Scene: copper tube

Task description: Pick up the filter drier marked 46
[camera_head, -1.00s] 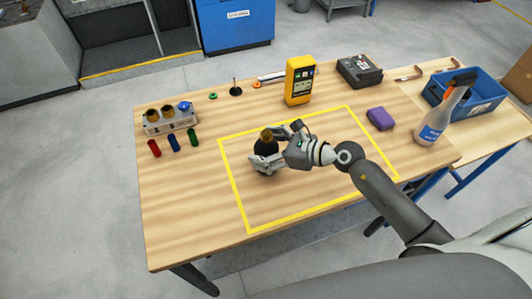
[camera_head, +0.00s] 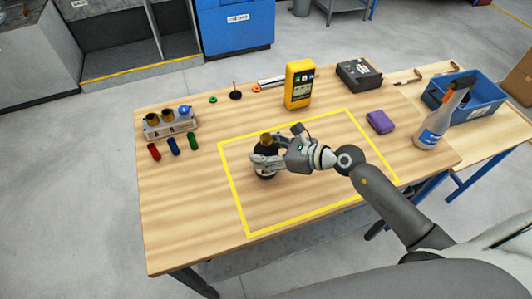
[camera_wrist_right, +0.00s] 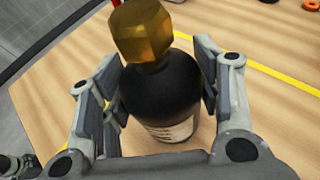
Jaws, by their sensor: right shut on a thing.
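The filter drier (camera_head: 266,147) is a dark bottle-shaped body with a brass hex cap. It stands upright inside the yellow outline on the table; whether its base touches the wood is hard to tell. My right gripper (camera_head: 262,163) is shut on its body, coming in from the right. In the right wrist view the drier (camera_wrist_right: 160,85) sits between the two fingers (camera_wrist_right: 160,95), with the brass cap above them. A pale label shows low on the body, but no number can be read. My left gripper is not in view.
A grey block (camera_head: 170,126) with brass and blue tops stands at left, with red, blue and green cylinders before it. A yellow meter (camera_head: 299,84), black case (camera_head: 359,74), purple block (camera_head: 380,121), spray bottle (camera_head: 436,125) and blue bin (camera_head: 470,98) stand behind and right. The front left is clear.

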